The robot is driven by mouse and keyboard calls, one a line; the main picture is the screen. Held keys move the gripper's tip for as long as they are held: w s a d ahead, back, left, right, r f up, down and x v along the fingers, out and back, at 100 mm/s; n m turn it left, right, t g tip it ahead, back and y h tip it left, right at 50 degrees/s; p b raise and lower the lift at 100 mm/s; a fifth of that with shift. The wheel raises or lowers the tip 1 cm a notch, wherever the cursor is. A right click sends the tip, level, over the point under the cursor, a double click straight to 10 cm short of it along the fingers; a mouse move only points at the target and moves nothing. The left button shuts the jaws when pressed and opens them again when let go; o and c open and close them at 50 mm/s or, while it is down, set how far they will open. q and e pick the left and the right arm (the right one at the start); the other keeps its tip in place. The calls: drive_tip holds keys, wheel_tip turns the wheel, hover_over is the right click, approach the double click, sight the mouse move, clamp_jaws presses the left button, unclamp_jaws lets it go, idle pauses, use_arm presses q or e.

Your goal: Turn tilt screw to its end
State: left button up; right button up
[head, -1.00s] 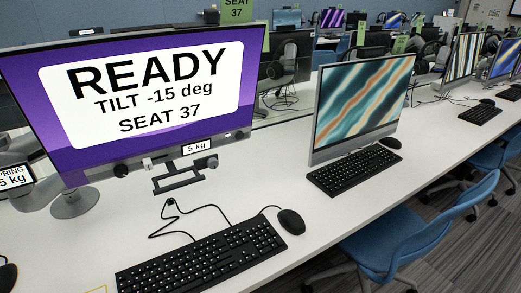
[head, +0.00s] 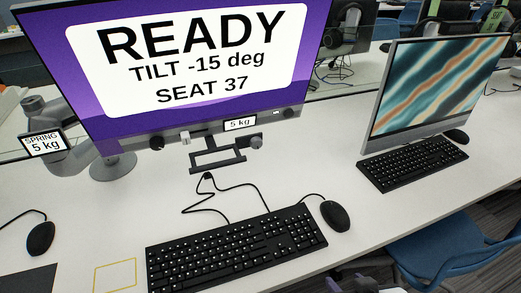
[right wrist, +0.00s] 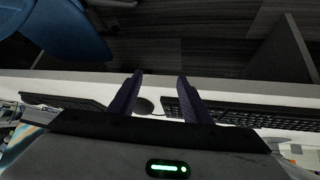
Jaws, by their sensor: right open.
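The monitor (head: 80,95) reads READY, TILT -15 deg, SEAT 37, and leans on its mount. Along its lower edge are a black round knob (head: 157,141), a small light block (head: 185,138) and a grey knob (head: 256,142) at the right end of a dark bracket (head: 215,157). I cannot tell which of these is the tilt screw. My right gripper (head: 352,285) just shows at the bottom edge of the head view, well below and right of the monitor. In the right wrist view its purple fingers (right wrist: 160,77) are apart and empty. My left gripper is not in view.
A keyboard (head: 235,248), mouse (head: 335,216) and loose cable (head: 205,195) lie on the white desk (head: 110,215) before the monitor. A SPRING 5 kg label (head: 45,143) is at left. A second monitor (head: 430,85) stands right; a blue chair (head: 450,245) is at the desk edge.

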drive_tip(key=w+a+r+t, duration=0.1)
drive_tip(key=w+r, duration=0.1)
drive_tip(key=w, duration=0.2)
drive_tip(key=w+a+r+t, duration=0.2)
drive_tip(key=w+r, duration=0.1)
drive_tip(key=w, duration=0.1)
drive_tip(key=w+a+r+t, duration=0.1)
drive_tip(key=w+r+t, duration=0.1)
drive_tip(key=w, duration=0.2)
drive_tip(key=shift+a+r, duration=0.25)
drive_tip(key=shift+a, duration=0.05)
drive_tip(key=w+a+r+n+t+y, duration=0.1)
drive_tip(key=w+a+r+t+y, duration=0.15)
drive_tip(key=w+a+r, duration=0.2)
drive_tip(key=n+t+y, duration=0.2)
drive_tip(key=y, duration=0.1)
approach(257, 146)
drive_tip(key=x, duration=0.7)
drive_tip(key=shift+r, duration=0.1)
drive_tip(key=shift+w+a, duration=0.1)
drive_tip(key=shift+w, duration=0.45)
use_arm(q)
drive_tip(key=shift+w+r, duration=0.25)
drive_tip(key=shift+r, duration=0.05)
